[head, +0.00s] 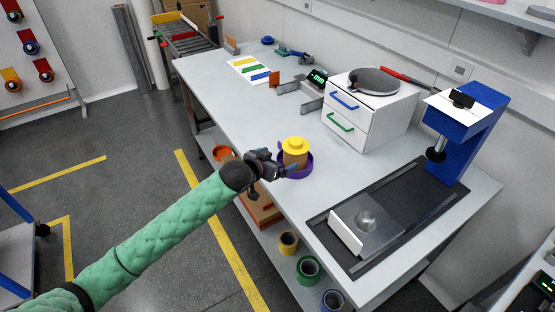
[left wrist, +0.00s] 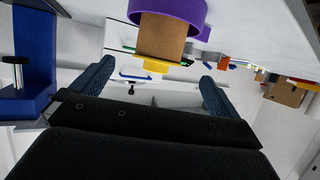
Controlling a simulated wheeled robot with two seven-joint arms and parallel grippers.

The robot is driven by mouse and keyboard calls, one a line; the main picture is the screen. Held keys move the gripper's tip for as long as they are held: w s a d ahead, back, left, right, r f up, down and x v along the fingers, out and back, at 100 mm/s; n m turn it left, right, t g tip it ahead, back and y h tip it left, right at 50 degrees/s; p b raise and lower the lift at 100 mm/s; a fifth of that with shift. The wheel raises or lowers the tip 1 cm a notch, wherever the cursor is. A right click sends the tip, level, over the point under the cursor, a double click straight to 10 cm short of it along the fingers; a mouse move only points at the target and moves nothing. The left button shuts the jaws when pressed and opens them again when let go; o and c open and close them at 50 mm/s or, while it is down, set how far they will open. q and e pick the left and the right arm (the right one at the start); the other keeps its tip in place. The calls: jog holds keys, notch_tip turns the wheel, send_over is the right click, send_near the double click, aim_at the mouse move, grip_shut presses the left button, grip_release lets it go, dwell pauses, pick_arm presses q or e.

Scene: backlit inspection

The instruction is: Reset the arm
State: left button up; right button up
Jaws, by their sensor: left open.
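My left arm, in a green sleeve, reaches in from the left in the head view. Its gripper (head: 286,171) is at the near edge of the bench, right beside a brown jar with a yellow lid (head: 295,147). The jar stands in a purple round holder (head: 306,165). In the left wrist view the two blue fingers of the gripper (left wrist: 157,92) are spread wide with nothing held between them. That view is turned over: the brown jar (left wrist: 160,38) hangs lid-down from the purple holder (left wrist: 170,8), beyond the fingers. My right gripper is not in view.
A white drawer unit (head: 365,115) stands behind the jar. A blue press-like stand (head: 468,130) and a dark mat with a metal plate (head: 375,240) are at the right. Colour-striped card (head: 250,68) lies farther back. Rolls of tape (head: 307,268) sit on the lower shelf.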

pick_arm(q)
jog(key=s+a+f+n+g+y, duration=0.1)
jog(key=s+a+f+g+y, duration=0.3)
jog(key=s, duration=1)
jog(key=s+a+f+n+g+y, duration=0.15)
jog(key=s+a+f, duration=0.45)
jog(key=s, duration=0.7)
jog(key=s+a+f+n+g+y, duration=0.2)
jog(key=s+a+f, duration=0.35)
jog(key=s, duration=0.85)
notch_tip(320, 180, down, 24)
jog(key=w+d+g, duration=0.1)
jog(key=w+d, duration=0.1)
jog(key=s+f, duration=0.4)
jog(key=f, duration=0.8)
jog(key=s+f+g+b, duration=0.1)
jog(key=s+f, duration=0.3)
jog(key=f, duration=0.8)
jog(key=shift+f+h, duration=0.15)
jog(key=shift+h, duration=0.2)
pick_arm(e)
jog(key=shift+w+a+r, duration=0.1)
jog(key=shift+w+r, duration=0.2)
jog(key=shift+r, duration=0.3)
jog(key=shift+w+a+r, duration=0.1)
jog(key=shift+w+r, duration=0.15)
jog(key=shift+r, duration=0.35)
pick_arm(q)
jog(key=shift+a, duration=0.1)
